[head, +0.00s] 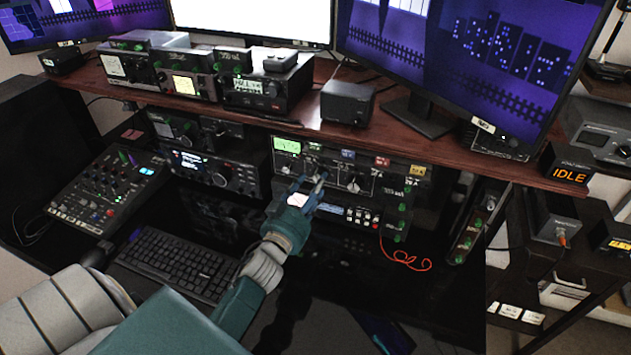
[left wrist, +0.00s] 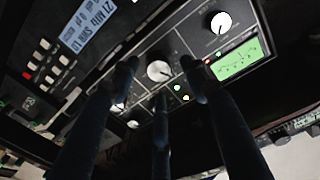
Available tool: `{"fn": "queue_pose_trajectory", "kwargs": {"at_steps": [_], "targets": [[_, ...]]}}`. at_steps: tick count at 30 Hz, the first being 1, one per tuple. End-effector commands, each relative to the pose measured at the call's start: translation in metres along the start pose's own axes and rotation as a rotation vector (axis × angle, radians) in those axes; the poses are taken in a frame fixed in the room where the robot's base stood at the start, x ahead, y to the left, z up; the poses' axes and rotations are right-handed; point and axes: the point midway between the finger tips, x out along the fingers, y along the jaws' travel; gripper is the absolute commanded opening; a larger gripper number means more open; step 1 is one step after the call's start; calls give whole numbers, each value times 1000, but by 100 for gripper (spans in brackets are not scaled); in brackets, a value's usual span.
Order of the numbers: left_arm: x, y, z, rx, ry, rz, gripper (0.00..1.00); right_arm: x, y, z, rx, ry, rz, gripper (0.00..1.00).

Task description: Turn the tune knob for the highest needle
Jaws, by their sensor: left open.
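The radio panel (head: 392,177) stands under the wooden shelf in the head view, with several knobs and a lit green needle meter (head: 287,145). My left gripper (head: 311,182) is in front of the panel's left part, fingers pointing at it. In the left wrist view, a pale round knob (left wrist: 159,70) shows between the open fingers of the gripper (left wrist: 160,80). Contact with it cannot be told. The green meter (left wrist: 240,58) is right of that knob; its needle position is too small to read. Another pale knob (left wrist: 221,22) is above. Knob labels are unreadable. My right gripper is not seen.
A keyboard (head: 178,268) and a mixer (head: 108,190) lie left of my arm. Radios (head: 185,80) and monitors (head: 470,60) stand on the shelf. An orange "IDLE" display (head: 570,176) is at right. A red wire (head: 403,259) hangs below the panel.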

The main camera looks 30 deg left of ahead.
Motion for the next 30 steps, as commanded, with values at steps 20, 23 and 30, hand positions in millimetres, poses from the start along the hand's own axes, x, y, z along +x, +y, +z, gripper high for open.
{"fn": "queue_pose_trajectory", "kwargs": {"at_steps": [20, 23, 30], "targets": [[14, 0, 0, 0, 0, 1, 4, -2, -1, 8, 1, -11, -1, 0], [14, 0, 0, 0, 1, 1, 1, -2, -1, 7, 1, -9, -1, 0], [15, 0, -3, 130, -4, 1, 1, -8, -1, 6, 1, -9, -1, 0]]}}
